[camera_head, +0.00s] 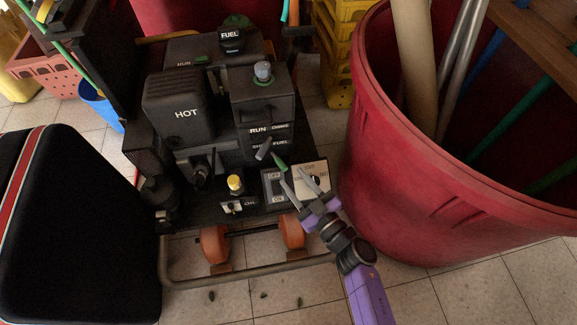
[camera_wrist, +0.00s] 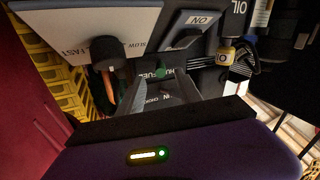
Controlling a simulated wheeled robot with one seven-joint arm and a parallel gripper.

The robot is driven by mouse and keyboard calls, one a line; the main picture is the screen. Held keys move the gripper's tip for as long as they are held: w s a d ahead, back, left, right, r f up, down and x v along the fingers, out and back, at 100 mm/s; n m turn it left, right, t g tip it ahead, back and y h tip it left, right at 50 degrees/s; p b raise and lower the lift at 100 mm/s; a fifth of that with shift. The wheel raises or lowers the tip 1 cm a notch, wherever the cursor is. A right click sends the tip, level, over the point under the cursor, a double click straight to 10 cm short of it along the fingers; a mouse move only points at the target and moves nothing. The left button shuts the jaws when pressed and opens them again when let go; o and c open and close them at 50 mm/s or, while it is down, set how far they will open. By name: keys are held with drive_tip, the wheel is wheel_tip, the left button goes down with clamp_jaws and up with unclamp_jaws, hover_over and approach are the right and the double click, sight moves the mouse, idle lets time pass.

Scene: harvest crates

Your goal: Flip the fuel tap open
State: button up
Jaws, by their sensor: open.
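A dark engine unit (camera_head: 190,152) stands in the middle of the head view. A small green lever (camera_head: 280,163), which appears to be the fuel tap, sits below a partly covered FUEL label (camera_head: 277,143). The lever's green end shows in the wrist view (camera_wrist: 161,72), partly hidden, near the upside-down FUEL lettering. A grey lever (camera_head: 264,148) is just up and left of it. My gripper (camera_head: 293,180) is open and empty, just below and right of the green lever. In the wrist view my fingers (camera_wrist: 161,85) spread either side of the green end; I cannot tell whether they touch it.
A SLOW/FAST dial panel (camera_head: 310,181) and a switch panel (camera_head: 274,188) lie close by my fingers. A yellow-topped oil cap (camera_head: 236,184) is left. A large red bin (camera_head: 425,205) stands close on the right. A black box (camera_head: 80,230) is far left.

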sight(282, 166)
drive_tip(key=b+x, duration=0.2)
drive_tip(key=x, duration=0.3)
drive_tip(key=shift+w+a+f, duration=0.1)
drive_tip(key=shift+w+a+b, duration=0.3)
drive_tip(key=shift+w+a, duration=0.1)
drive_tip(key=shift+w, duration=0.05)
clamp_jaws()
